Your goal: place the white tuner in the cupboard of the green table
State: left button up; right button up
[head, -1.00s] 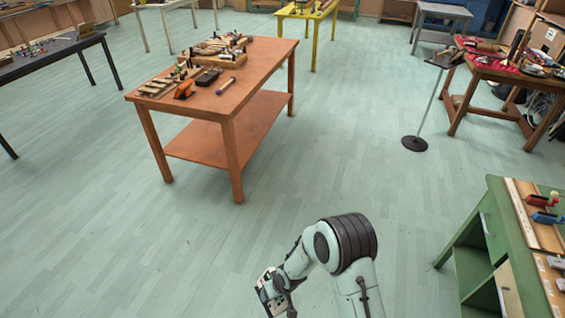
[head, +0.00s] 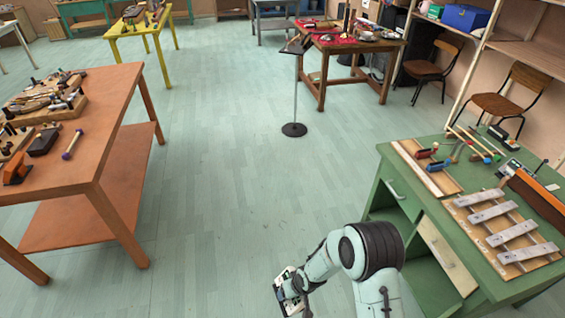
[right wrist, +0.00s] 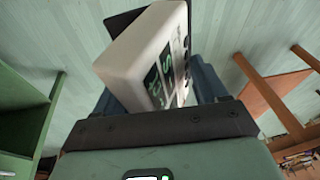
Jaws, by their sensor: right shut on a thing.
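The white tuner (right wrist: 140,55) is a pale box with a dark, green-marked face. It sits tilted between the fingers of my right gripper (right wrist: 158,92), which is shut on it. In the head view, the tuner (head: 284,284) shows small at the bottom centre in my right gripper (head: 293,290), above the floor. The green table (head: 403,168) stands at the right, apart from the gripper. Its front has drawers and open cupboard spaces (head: 428,284), partly hidden by my arm. The table also shows at the left of the right wrist view (right wrist: 22,85). My left gripper is out of view.
A metal-bar xylophone (head: 505,232) and small tools cover the green table's top. An orange table (head: 105,105) stands at the left. A music stand (head: 294,129) stands beyond, in front of a red-topped table (head: 325,47). The floor between the orange and green tables is clear.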

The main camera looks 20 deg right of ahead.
aim_at(437, 293)
jog(key=i+z, duration=0.25)
jog(key=z, duration=0.15)
jog(key=i+z, duration=0.25)
jog(key=z, duration=0.2)
jog(key=i+z, duration=0.4)
jog(key=k+j, duration=0.05)
jog(key=k, duration=0.05)
